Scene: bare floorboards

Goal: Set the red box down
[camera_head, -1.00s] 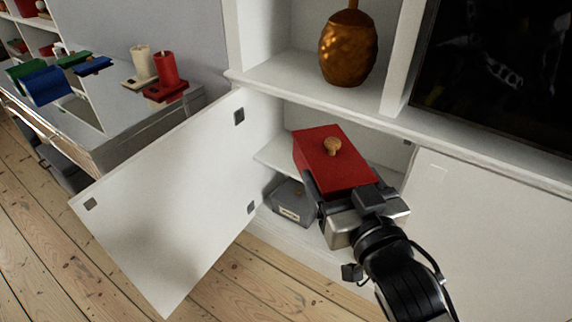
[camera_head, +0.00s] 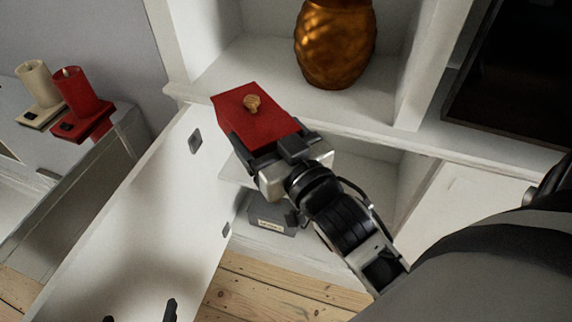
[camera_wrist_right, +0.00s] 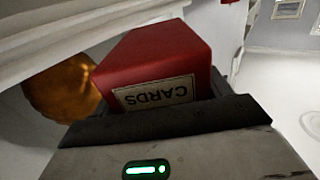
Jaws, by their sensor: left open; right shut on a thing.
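The red box (camera_head: 262,122) has a round wooden knob (camera_head: 252,103) on one face. My right gripper (camera_head: 270,142) is shut on it and holds it in front of the white cabinet, just by the shelf edge. In the right wrist view the red box (camera_wrist_right: 155,55) shows a label reading "CARDS", upside down, between the dark fingers. My left gripper (camera_head: 140,313) shows only its two dark fingertips at the bottom left, apart and empty.
The cabinet door (camera_head: 130,215) stands open at the left. A grey box (camera_head: 268,218) sits in the lower compartment. A bronze vase (camera_head: 335,45) stands on the upper shelf (camera_head: 270,65), with bare shelf to its left. Candles (camera_head: 80,95) stand on a side table.

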